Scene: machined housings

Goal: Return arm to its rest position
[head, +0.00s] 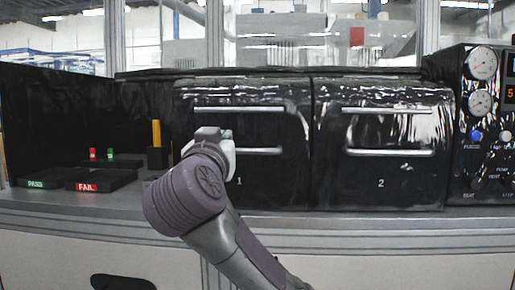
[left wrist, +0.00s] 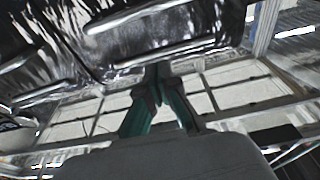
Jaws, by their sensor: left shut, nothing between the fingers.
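My left arm (head: 195,190) rises from the bottom of the head view and bends in front of the bench. Its purple-grey joint hides most of the wrist, and only a small light part of the hand end shows in front of drawer 1. In the left wrist view the two teal fingers of my left gripper (left wrist: 158,86) come together at their tips, shut with nothing between them. My right gripper is in neither view.
Two black chambers marked 1 (head: 285,180) and 2 (head: 380,180) have horizontal bar handles. A PASS tray (head: 48,173) and a FAIL tray (head: 100,184) lie at left. A yellow upright piece (head: 156,133) stands near my arm. A gauge panel (head: 484,130) stands at right.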

